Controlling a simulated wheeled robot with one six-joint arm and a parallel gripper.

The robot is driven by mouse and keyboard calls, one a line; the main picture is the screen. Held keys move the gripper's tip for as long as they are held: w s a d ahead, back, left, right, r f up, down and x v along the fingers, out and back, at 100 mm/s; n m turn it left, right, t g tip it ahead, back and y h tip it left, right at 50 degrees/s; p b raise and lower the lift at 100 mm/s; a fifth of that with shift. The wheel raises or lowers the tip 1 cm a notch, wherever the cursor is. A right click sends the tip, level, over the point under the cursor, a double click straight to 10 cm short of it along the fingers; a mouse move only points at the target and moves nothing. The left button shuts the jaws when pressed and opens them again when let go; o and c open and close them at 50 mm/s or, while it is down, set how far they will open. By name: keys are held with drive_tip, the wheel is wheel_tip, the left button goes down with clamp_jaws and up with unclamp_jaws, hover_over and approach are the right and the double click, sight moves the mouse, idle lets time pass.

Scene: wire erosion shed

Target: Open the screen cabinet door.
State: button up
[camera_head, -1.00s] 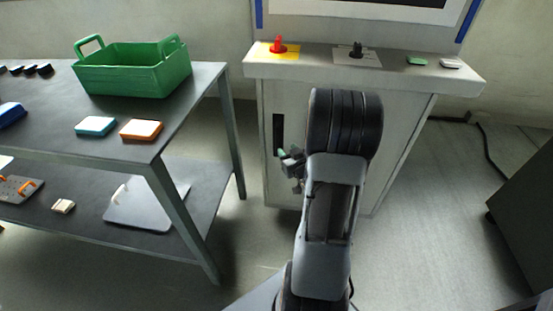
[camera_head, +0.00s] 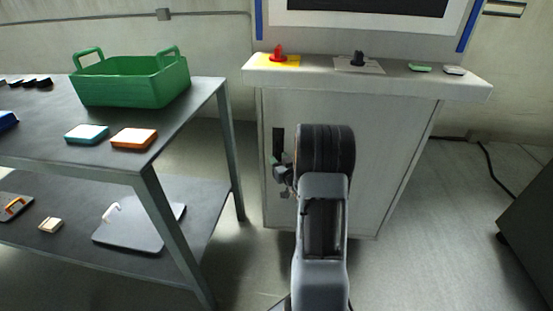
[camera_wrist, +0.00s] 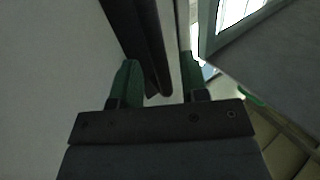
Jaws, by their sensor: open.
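The screen cabinet (camera_head: 385,135) stands ahead with a pale front door that looks shut. A dark upright handle (camera_head: 278,138) is near the door's left edge. My gripper (camera_head: 279,163) is at the handle's lower part, with my arm covering the middle of the door. In the wrist view my gripper (camera_wrist: 160,80) is open, with green-tipped fingers on either side of the dark handle bar (camera_wrist: 148,40). The bar lies closer to the left finger. I cannot tell whether either finger touches it.
A dark workbench (camera_head: 190,110) stands close on the left, with a green crate (camera_head: 130,82) and small boxes on top. The cabinet ledge (camera_head: 430,85) holds a red knob (camera_head: 278,53) and a dark knob (camera_head: 358,58).

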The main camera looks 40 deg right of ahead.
drive_tip(key=shift+w+d, duration=0.25)
drive_tip(key=shift+w, duration=0.95)
drive_tip(key=shift+c, duration=0.5)
clamp_jaws()
